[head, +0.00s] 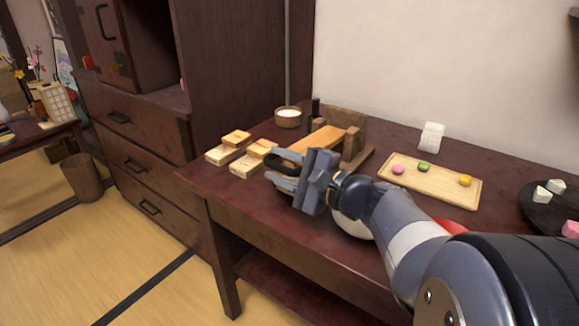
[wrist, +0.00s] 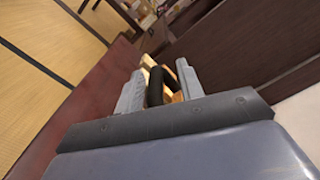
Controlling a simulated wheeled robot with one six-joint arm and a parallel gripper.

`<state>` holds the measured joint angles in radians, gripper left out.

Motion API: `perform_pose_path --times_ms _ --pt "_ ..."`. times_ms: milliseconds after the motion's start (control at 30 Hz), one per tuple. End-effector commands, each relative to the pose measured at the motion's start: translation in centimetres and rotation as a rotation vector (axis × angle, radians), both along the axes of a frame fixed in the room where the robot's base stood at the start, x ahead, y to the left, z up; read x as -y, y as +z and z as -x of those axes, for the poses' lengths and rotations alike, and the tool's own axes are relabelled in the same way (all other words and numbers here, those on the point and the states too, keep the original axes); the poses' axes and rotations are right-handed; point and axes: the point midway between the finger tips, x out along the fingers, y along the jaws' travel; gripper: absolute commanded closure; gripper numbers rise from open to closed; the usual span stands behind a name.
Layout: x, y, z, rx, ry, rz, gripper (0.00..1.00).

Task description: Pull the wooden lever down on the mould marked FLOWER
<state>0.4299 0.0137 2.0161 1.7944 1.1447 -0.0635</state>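A wooden press-like mould (head: 353,146) stands on the dark red table, with a flat, light wooden lever (head: 322,141) sloping down toward the left. I cannot read any FLOWER marking. My gripper (head: 283,172) is in front of the lever's lower end, low over the table. Its fingers are spread, and a black curved piece (head: 283,161) shows by them. In the wrist view this black piece (wrist: 156,86) lies between the two grey fingers (wrist: 160,92), with light wood just beyond. I cannot tell whether the fingers touch it. My gripper hides part of the mould's front.
Two small wooden block sets (head: 226,152) (head: 246,167) lie left of my gripper. A small bowl (head: 288,117) stands behind. A wooden board (head: 430,190) with coloured sweets, a white card (head: 432,137) and a dark round tray (head: 540,211) are at right. A cabinet (head: 225,75) borders the table's left.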

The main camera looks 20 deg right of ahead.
Motion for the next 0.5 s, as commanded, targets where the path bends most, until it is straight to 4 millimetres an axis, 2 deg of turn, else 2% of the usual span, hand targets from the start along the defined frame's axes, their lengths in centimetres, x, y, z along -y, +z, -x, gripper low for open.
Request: perform_pose_path --times_ms 167,500 --pt "1.2 0.1 1.2 0.000 -0.007 -0.001 0.64" --pt "4.2 0.2 5.1 0.000 -0.008 0.000 0.64"
